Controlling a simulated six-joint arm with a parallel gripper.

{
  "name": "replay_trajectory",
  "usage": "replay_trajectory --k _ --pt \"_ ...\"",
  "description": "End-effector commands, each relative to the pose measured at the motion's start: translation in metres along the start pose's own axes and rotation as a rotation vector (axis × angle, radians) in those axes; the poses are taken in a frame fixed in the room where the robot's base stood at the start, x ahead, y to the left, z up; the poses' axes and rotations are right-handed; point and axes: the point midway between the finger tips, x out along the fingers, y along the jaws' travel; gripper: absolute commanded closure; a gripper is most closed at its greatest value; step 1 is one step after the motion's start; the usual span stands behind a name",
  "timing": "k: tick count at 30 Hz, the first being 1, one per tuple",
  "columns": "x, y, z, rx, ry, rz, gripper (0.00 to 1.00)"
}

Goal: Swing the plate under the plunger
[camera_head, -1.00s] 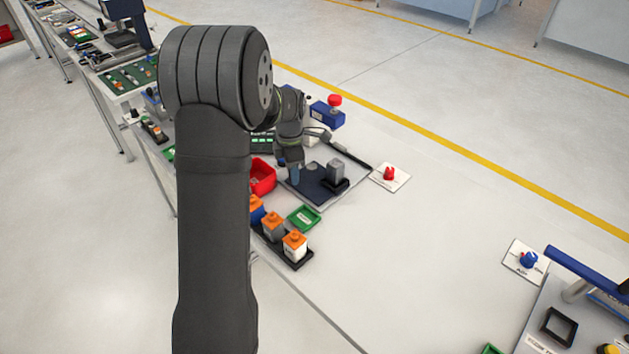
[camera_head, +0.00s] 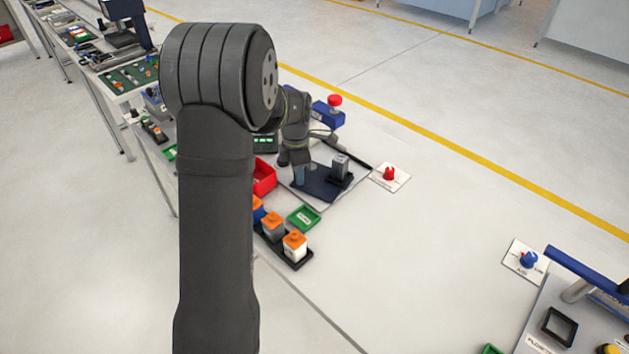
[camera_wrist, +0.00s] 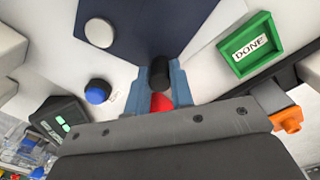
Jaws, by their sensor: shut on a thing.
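The dark blue plate (camera_head: 318,188) lies on the bench in the head view, with a grey block in a black holder (camera_head: 341,166) on its right part. In the wrist view the plate (camera_wrist: 150,25) fills the top, with a pale round disc (camera_wrist: 98,32) by its left edge. My gripper (camera_head: 299,177) is low at the plate's left end. In the wrist view its blue fingers (camera_wrist: 165,80) are shut on a black upright knob (camera_wrist: 160,72) at the plate's near end. I cannot make out the plunger clearly.
A red bin (camera_head: 264,177) is left of the plate, and a green DONE tray (camera_head: 303,217) is in front. A black rack with orange-capped containers (camera_head: 300,262) stands nearer. A red knob on a white card (camera_head: 390,174) is to the right. Bench at right is mostly clear.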

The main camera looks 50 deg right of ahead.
Motion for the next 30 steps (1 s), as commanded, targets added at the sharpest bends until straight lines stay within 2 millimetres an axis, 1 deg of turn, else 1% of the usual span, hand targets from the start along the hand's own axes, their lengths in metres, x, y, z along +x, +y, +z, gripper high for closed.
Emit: replay_trajectory --k 11,22,30 --pt "0.0 -0.002 0.001 0.001 0.0 -0.001 0.87" --pt "0.001 -0.012 0.014 0.001 0.001 -0.001 0.86" --pt "0.001 -0.013 0.015 0.0 0.001 -0.001 0.86"
